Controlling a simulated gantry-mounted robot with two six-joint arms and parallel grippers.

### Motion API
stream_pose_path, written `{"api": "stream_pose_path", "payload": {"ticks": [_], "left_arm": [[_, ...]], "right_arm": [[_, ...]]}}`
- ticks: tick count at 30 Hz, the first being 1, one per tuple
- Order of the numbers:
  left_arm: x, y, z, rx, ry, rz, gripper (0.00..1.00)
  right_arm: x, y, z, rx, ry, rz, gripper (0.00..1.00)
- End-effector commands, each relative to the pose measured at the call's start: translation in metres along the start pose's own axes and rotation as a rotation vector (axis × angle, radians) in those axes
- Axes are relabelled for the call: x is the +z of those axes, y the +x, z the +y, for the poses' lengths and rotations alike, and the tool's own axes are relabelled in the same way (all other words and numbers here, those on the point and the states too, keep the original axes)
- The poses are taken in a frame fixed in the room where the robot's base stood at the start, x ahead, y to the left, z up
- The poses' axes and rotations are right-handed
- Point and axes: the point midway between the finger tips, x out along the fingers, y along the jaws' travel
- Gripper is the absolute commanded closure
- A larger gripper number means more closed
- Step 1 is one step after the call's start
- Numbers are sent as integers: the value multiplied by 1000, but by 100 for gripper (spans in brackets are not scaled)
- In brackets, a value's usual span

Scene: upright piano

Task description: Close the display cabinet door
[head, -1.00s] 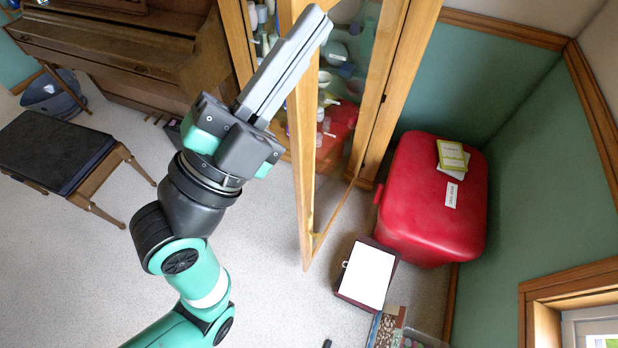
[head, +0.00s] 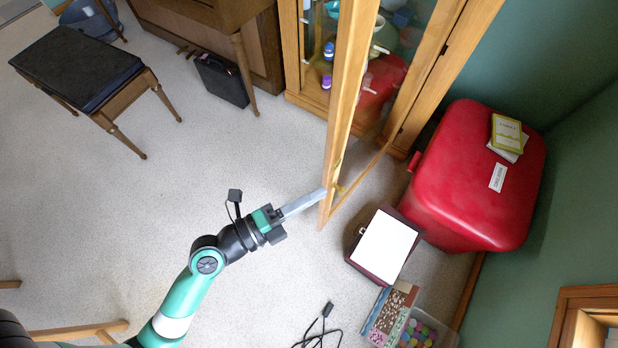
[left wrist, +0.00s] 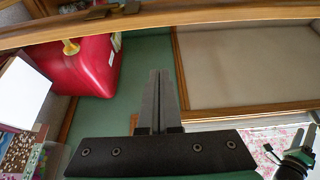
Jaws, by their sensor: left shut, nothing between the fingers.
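The display cabinet (head: 430,75) has wooden frames and glass, with coloured items on its shelves. Its door (head: 341,100) stands open, swung out toward the viewer. My left gripper (head: 320,191) is shut and empty, its fingertips at the lower part of the door's free edge; I cannot tell whether they touch it. In the left wrist view, the shut fingers (left wrist: 159,78) point toward a wooden bar across the top, and a brass-coloured knob (left wrist: 71,47) shows.
A red rounded chest (head: 470,190) with booklets on top stands right of the cabinet. A dark case with a white top (head: 384,246), a patterned box (head: 388,312) and a tub (head: 428,328) lie on the floor. A stool (head: 75,65) stands left.

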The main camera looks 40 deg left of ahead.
Motion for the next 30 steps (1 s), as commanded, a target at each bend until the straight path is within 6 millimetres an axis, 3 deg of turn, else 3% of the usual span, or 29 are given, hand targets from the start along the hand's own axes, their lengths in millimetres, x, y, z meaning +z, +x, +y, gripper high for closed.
{"api": "stream_pose_path", "payload": {"ticks": [10,12,18,30], "left_arm": [[-1,76,-2,-2,1,3,100],[16,69,3,-1,-2,-8,100],[36,61,1,0,-1,-4,100],[38,59,0,0,-1,0,100]], "right_arm": [[-8,9,0,0,0,0,50],[-1,1,0,0,0,0,50],[2,-2,0,0,0,-1,50],[2,-2,0,0,0,0,50]]}}
